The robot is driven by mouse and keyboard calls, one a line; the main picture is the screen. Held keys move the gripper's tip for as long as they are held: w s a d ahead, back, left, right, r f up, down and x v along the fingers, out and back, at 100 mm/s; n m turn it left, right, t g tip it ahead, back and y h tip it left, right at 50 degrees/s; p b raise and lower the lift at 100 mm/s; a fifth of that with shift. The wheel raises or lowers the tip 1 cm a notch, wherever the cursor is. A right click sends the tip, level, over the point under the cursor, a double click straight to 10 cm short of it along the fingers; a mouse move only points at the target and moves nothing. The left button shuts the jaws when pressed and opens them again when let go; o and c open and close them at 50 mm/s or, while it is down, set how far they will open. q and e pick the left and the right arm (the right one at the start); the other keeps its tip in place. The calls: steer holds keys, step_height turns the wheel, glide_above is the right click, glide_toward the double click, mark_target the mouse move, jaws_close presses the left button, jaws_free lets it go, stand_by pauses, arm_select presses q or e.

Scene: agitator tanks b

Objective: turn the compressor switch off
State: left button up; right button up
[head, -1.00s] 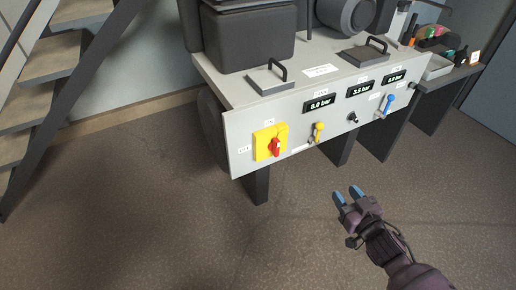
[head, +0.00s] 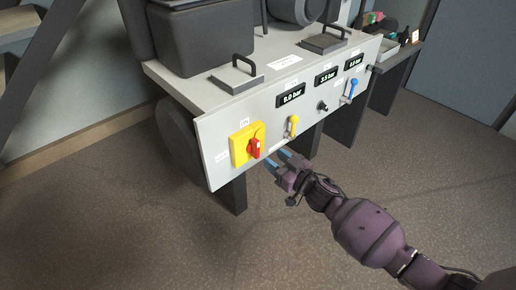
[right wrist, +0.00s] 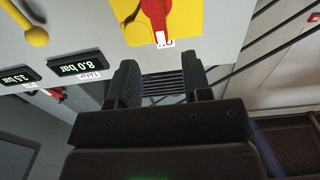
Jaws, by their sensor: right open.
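The compressor switch is a red rotary handle (head: 254,148) on a yellow plate (head: 240,146), on the left end of the grey front panel. Labels sit above it and to its left. In the right wrist view the red handle (right wrist: 157,14) and yellow plate (right wrist: 190,22) show at the top, just beyond my fingertips. My right gripper (head: 279,161) is open and empty, just right of and a little below the red handle, apart from it as far as I can tell. Its two fingers also show in the right wrist view (right wrist: 162,80). My left gripper is not in view.
Right of the switch are a yellow lever (head: 293,126), a black knob (head: 322,106), a blue lever (head: 352,90) and pressure displays (head: 291,96). Lidded hatches with handles (head: 237,76) stand on top. Stairs are at the left; the floor in front is clear.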

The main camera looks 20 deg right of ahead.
mark_target(258, 147)
steer(key=x, duration=0.2)
steer(key=b+x, duration=0.1)
steer(key=x, duration=0.2)
steer(key=shift+f, duration=0.2)
steer(key=shift+x, duration=1.05)
steer(key=shift+r, duration=0.15)
jaws_close()
